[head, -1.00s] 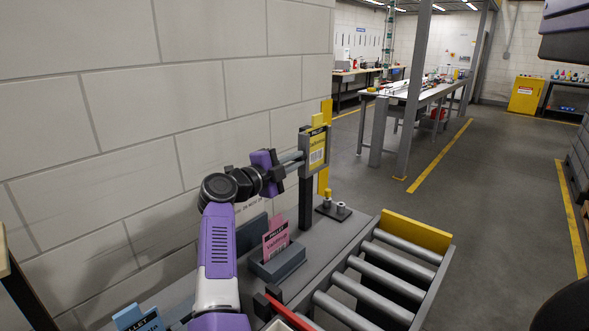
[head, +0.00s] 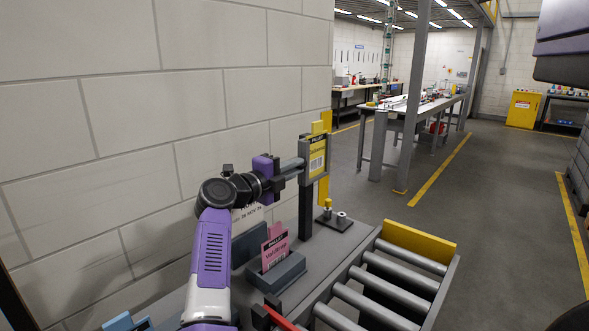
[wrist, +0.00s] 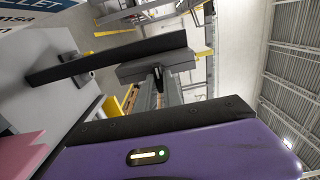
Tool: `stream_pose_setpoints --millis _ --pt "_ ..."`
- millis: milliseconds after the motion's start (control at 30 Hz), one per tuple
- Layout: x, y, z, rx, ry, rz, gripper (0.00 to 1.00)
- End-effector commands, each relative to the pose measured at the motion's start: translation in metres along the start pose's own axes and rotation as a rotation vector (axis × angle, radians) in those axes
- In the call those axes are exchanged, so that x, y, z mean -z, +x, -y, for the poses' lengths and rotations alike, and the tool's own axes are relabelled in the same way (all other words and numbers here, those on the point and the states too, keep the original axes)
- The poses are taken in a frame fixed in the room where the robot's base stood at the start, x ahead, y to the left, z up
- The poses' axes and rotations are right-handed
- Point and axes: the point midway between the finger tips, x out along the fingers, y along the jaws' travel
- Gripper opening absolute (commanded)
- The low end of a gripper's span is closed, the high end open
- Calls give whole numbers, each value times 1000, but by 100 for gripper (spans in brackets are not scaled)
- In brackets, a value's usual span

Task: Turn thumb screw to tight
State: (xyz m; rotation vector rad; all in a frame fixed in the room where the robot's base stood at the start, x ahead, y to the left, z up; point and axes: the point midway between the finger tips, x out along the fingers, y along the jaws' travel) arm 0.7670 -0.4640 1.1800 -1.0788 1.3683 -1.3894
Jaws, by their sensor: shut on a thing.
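My gripper (head: 300,164) reaches from the left to the near side of the grey label frame (head: 303,158) in the head view. The frame holds a yellow label (head: 317,160) and stands upright on a dark post (head: 305,212). In the wrist view, my grey fingers (wrist: 160,92) reach to a small black knob (wrist: 158,76) beside the dark frame edge (wrist: 156,64). The knob appears to be the thumb screw, and the fingers are shut on it. The fingers hide most of it, so its tightness cannot be told.
A grey holder (head: 277,275) with a pink card (head: 275,248) stands below my arm. A roller conveyor (head: 395,293) with a yellow end plate (head: 420,241) lies to the right. A block wall (head: 120,120) rises close on the left. Open floor (head: 500,200) lies beyond.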

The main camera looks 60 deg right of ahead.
Motion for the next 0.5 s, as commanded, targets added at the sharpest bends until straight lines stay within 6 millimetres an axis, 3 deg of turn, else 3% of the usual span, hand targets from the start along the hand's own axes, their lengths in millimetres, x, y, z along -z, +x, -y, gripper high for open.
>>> stream_pose_setpoints --millis 33,67,167,500 --pt "0 1 -1 -3 2 -1 0" --pt "0 1 -1 -3 2 -1 15" --pt "0 1 -1 -2 2 0 33" --pt "0 -1 0 -1 0 0 33"
